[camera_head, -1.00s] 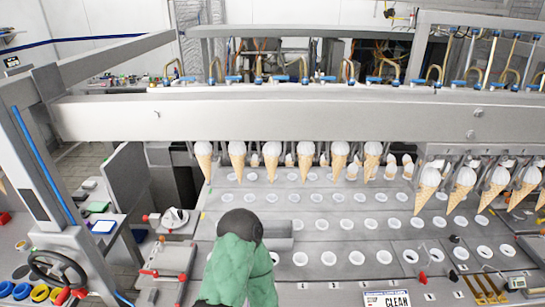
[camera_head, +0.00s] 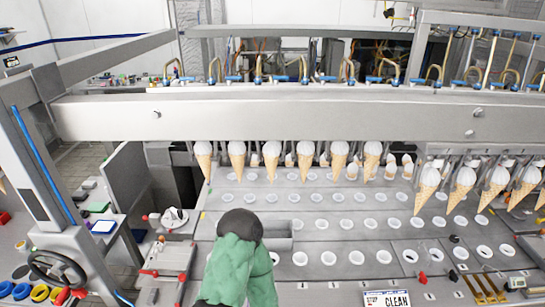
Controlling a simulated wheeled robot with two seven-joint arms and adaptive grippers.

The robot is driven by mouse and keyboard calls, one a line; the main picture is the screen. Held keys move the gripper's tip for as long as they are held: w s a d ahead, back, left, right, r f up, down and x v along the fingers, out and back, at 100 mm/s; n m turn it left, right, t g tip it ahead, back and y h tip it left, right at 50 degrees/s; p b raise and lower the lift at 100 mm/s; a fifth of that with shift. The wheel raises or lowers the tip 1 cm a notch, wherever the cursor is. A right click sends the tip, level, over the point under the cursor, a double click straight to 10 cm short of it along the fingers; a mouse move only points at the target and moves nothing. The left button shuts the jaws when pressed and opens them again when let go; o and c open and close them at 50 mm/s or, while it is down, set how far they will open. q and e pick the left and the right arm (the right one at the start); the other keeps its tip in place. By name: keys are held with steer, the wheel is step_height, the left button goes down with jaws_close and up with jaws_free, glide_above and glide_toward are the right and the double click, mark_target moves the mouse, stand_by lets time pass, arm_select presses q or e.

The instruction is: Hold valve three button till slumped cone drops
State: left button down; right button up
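A row of cones with white tops (camera_head: 271,160) hangs below the long steel beam. More cones (camera_head: 463,187) hang at the right, some of them tilted. I cannot tell which cone is the slumped one. Several smaller, tilted cone shapes (camera_head: 391,168) show between and behind the front row. No button can be made out as valve three's. An arm in a green sleeve, which I take for my left, rises from the bottom edge. Its dark rounded end (camera_head: 240,224) is over the perforated plate, below the cones and apart from them. Its fingers are hidden. My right gripper is out of view.
The steel plate with rows of round holes (camera_head: 345,224) fills the middle. The beam (camera_head: 300,118) crosses above it. At the left are a panel with a red lever (camera_head: 149,272), a handwheel (camera_head: 57,271) and coloured caps. A "CLEAN" sign (camera_head: 387,299) is at the front.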

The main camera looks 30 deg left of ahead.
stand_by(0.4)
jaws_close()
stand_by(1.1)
